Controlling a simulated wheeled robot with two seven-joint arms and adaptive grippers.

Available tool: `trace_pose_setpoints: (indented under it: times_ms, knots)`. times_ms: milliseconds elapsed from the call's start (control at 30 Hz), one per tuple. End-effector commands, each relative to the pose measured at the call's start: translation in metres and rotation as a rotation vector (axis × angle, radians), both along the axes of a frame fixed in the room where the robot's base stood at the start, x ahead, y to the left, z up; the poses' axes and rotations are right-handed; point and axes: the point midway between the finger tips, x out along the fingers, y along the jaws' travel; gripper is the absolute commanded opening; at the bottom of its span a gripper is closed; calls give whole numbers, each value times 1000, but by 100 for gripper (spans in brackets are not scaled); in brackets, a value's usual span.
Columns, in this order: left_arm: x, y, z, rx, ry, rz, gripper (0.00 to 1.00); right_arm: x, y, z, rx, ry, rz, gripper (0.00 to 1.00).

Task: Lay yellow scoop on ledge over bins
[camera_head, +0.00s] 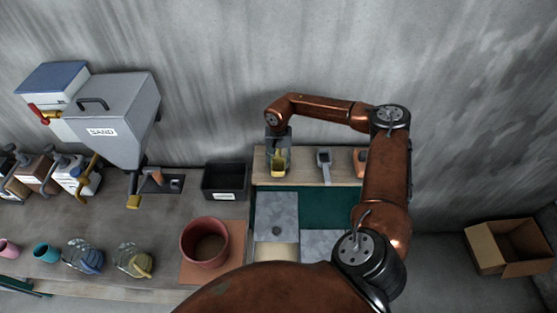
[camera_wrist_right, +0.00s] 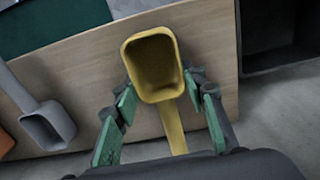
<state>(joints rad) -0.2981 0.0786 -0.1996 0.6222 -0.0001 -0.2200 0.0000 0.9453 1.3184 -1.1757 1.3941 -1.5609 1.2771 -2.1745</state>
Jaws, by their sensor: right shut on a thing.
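My right gripper (camera_head: 278,152) is shut on the yellow scoop (camera_head: 279,169) at the left end of the wooden ledge (camera_head: 304,166) over the bins. In the right wrist view, the green-padded fingers (camera_wrist_right: 168,96) stand on both sides of the yellow scoop (camera_wrist_right: 150,60) near where its bowl meets the handle. The bowl faces the camera, over the ledge's wooden surface (camera_wrist_right: 85,75). Whether the scoop touches the ledge I cannot tell. My left gripper is not in view.
A grey scoop (camera_head: 324,160) and an orange one (camera_head: 360,158) lie further right on the ledge. A black bin (camera_head: 226,181) stands just left of it. Grey lids (camera_head: 277,212) and a dark green area are in front. A reddish pot (camera_head: 205,242) stands front left.

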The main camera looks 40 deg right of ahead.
Motion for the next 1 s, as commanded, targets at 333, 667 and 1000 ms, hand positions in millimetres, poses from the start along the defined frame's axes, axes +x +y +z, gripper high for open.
trace_pose_setpoints:
  times_ms: [333,667,1000]
  knots:
    - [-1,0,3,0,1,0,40,0,-1,-7,-1,0,-1,10]
    - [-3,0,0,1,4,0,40,0,-1,-9,-1,0,-1,53]
    - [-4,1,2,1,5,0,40,0,-1,-8,-1,0,-2,56]
